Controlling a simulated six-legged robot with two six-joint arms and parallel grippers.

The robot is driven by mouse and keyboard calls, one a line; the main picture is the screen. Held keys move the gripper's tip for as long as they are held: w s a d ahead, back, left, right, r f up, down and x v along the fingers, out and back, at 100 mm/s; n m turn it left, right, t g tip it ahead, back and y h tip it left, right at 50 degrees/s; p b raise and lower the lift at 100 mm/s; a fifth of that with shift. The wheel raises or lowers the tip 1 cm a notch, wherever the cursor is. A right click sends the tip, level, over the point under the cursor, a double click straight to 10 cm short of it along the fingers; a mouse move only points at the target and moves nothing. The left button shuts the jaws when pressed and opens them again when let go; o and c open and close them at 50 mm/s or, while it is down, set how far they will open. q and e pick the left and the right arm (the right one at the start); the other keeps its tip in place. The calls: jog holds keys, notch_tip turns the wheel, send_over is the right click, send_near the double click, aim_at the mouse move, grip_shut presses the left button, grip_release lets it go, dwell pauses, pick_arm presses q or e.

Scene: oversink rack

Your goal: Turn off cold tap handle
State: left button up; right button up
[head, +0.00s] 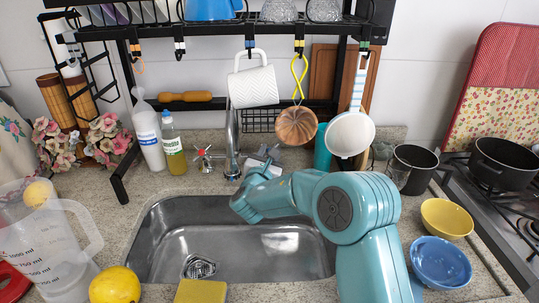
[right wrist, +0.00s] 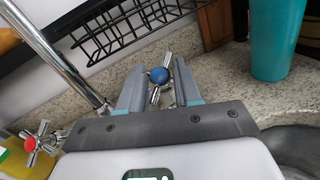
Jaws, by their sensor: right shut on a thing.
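The cold tap handle, a chrome cross with a blue cap (right wrist: 159,75), sits between the fingers of my right gripper (right wrist: 158,80) in the right wrist view. The gripper is shut on it, with one finger on each side. In the head view my right gripper (head: 264,160) reaches to the right of the chrome spout (head: 231,145), behind the sink, and hides most of the handle. The hot tap handle with a red cap (head: 203,156) stands to the left of the spout. It also shows at lower left in the right wrist view (right wrist: 30,144). My left gripper is not in view.
A steel sink (head: 165,225) lies in front of the taps. A soap bottle (head: 173,145) stands left of them, and a teal cup (head: 322,150) right. A white mug (head: 253,87), a wooden ladle (head: 296,126) and a white pan (head: 350,135) hang above from the black rack (head: 200,30).

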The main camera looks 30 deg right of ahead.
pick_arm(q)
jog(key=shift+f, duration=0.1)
pick_arm(e)
jog(key=shift+d+f, duration=0.15)
jog(key=shift+f, duration=0.5)
jog(key=o, duration=0.9)
jog(key=shift+c, duration=0.2)
jog(key=o, duration=0.6)
jog(key=shift+d+f+g, duration=0.1)
jog(key=shift+f+g, duration=0.05)
jog(key=shift+g, duration=0.15)
jog(key=shift+c, duration=0.2)
jog(key=shift+o, duration=0.3)
jog(key=shift+w+d+f, duration=0.3)
jog(key=shift+w, duration=0.2)
jog(key=shift+s+a+r, duration=0.25)
jog(key=shift+s+r, duration=0.05)
jog(key=shift+r, duration=0.25)
jog(key=shift+w+f, duration=0.15)
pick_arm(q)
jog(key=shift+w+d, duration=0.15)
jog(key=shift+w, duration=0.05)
